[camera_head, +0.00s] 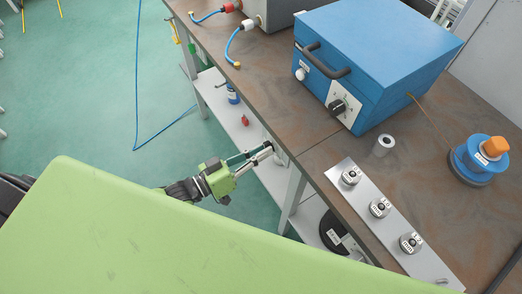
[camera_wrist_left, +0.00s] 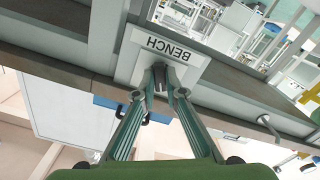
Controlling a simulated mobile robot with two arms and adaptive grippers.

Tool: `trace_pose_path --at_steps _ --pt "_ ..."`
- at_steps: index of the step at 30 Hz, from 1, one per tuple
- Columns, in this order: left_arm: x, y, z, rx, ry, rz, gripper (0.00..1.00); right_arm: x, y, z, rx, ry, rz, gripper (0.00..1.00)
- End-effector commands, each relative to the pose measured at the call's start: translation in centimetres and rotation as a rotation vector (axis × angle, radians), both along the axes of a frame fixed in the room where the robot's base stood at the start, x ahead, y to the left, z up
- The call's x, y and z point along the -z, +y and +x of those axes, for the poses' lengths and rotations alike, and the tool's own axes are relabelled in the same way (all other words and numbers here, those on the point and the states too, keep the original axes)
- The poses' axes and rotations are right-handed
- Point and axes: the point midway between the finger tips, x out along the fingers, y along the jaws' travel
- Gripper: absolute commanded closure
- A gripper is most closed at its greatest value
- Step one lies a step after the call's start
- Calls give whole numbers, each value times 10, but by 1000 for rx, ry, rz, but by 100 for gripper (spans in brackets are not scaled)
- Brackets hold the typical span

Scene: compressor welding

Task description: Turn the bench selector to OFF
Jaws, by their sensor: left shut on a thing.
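The bench selector's light plate, marked BENCH (camera_wrist_left: 150,44), appears upside down in the left wrist view. It is fixed to the front side of the workbench (camera_head: 312,150). My left gripper (camera_wrist_left: 160,82) is shut on the dark selector knob (camera_wrist_left: 159,70), with a fingertip on either side of it. The fingers hide part of the knob, and I cannot read its position. In the head view the left gripper (camera_head: 268,152) reaches to the bench's front edge from the left. The right gripper is not in view.
On the bench stand a blue box (camera_head: 376,50) with its own dial (camera_head: 338,107), a metal cylinder (camera_head: 383,146), a strip with three round fittings (camera_head: 364,203), and a blue-orange device (camera_head: 480,160). A lower shelf (camera_head: 224,108) runs beneath. Green floor (camera_head: 90,110) is open at left.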

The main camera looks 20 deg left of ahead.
Motion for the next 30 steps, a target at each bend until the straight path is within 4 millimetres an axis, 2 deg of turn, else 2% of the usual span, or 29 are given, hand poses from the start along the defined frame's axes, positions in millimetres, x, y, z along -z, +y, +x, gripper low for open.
trace_pose_path --at_steps 22,23,24,30 --pt "-1 0 0 -1 54 -70 100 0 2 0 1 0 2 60" --pt "-1 0 0 -1 54 -70 81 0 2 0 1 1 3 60" --pt "-1 0 0 0 53 -70 72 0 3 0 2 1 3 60" --pt "0 0 0 0 52 -68 72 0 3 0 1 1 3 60"
